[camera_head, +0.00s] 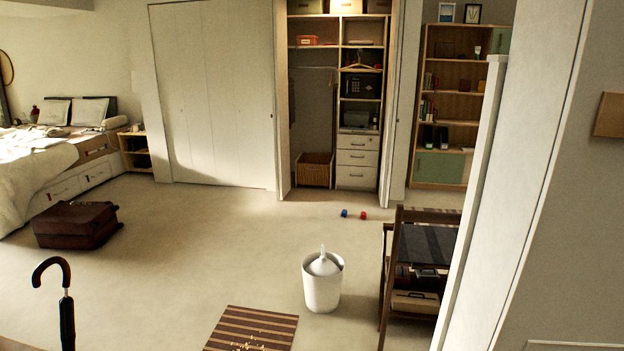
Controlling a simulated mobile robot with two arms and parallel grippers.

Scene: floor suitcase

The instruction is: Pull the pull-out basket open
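An open closet (339,35) stands at the far wall with its door panels apart. A wicker basket (314,170) sits on the floor in its lower left. White drawers (356,162), all shut, stand to the right of the basket. A dark slot (356,118) with an unclear front lies above the drawers, below a dark safe-like box (361,85). I cannot tell for sure which of these is the pull-out basket; nothing in the closet visibly sticks out. Neither of my grippers is in view.
A brown suitcase (76,225), white bin (322,284), striped mat (252,330) and dark wooden rack (395,270) stand on the floor. Small red and blue items (354,214) lie before the closet. A white panel (515,180) blocks the right. Open floor (220,235) lies between.

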